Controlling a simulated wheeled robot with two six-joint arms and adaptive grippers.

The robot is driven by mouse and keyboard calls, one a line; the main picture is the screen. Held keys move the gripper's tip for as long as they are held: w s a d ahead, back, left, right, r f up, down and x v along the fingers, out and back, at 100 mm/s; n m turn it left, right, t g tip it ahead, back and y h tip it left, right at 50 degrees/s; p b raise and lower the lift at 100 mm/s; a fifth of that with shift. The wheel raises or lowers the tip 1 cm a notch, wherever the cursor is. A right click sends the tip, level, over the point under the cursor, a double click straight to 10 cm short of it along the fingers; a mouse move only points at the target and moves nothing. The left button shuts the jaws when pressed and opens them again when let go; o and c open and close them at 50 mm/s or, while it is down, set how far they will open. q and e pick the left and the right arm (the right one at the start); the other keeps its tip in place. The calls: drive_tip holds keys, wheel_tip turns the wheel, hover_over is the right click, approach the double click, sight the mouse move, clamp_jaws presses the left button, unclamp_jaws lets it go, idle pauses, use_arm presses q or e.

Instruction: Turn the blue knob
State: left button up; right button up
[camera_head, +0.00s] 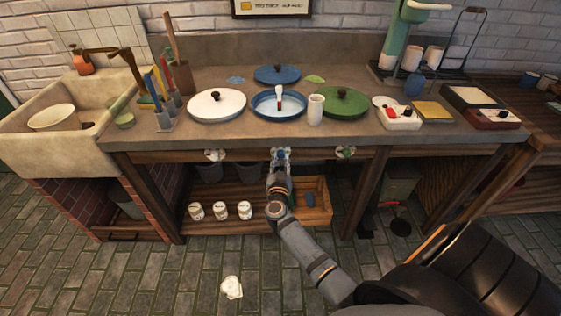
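The blue knob (281,153) is on the front edge of the counter, between a white knob (214,155) and a green knob (346,152). My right gripper (281,157) is right at the blue knob, its fingertips up against the counter front and covering most of it. A little blue shows at the fingertips. The view is too small to tell whether the fingers are closed on the knob. My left gripper is not in view.
Below are a wooden crate (318,204) and white jars (220,211). A sink (40,150) is at left.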

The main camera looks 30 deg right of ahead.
clamp_jaws()
